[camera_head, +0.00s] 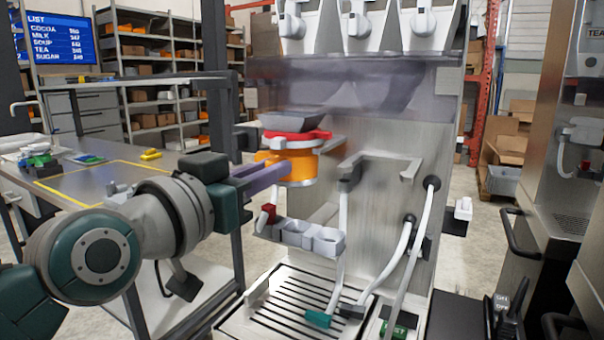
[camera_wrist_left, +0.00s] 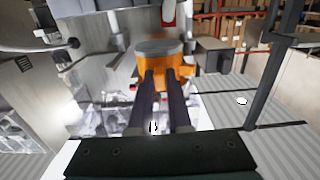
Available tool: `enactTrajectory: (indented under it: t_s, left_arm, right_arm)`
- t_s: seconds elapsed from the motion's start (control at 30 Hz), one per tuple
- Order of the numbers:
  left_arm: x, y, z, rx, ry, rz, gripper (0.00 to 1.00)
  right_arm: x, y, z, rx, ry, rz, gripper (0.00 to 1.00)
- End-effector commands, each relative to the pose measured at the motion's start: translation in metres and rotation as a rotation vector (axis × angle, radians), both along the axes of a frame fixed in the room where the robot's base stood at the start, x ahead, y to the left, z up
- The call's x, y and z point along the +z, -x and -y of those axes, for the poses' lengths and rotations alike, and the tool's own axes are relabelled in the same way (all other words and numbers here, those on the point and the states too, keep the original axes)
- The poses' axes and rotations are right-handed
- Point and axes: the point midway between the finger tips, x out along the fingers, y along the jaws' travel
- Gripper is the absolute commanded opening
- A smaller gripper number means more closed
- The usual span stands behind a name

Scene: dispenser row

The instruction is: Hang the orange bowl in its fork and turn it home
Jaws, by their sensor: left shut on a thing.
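The orange bowl (camera_head: 300,168) shows left of centre in the head view, with a pale rim along its lower edge. My left gripper (camera_head: 270,176) is shut on its left side and holds it in the air, in front of the steel panel. In the left wrist view the bowl (camera_wrist_left: 155,65) sits at the tips of the dark fingers (camera_wrist_left: 161,78). A grey bracket (camera_head: 385,160), which looks like a fork, sticks out from the panel right of the bowl. Whether the bowl touches any support is hidden. My right gripper is not in view.
A red piece (camera_head: 297,136) and a grey tray (camera_head: 295,121) show right above the bowl. A grey holder with round cups (camera_head: 300,234) is below it, over a slotted drip tray (camera_head: 300,312). White hoses (camera_head: 392,262) hang right. A steel table (camera_head: 110,180) stands left.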

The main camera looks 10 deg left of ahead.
Motion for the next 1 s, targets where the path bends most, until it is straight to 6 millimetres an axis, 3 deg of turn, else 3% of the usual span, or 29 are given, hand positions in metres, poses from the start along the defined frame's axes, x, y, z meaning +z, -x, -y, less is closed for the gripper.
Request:
enactTrajectory:
  t_s: [0.33,1.0]
  left_arm:
    - [0.001,-0.002,0.001,0.000,0.001,0.003,0.00]
    - [0.001,-0.028,0.011,-0.001,0.001,0.003,0.00]
  right_arm:
    - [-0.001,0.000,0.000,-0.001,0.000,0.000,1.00]
    - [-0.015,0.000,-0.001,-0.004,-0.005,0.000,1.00]
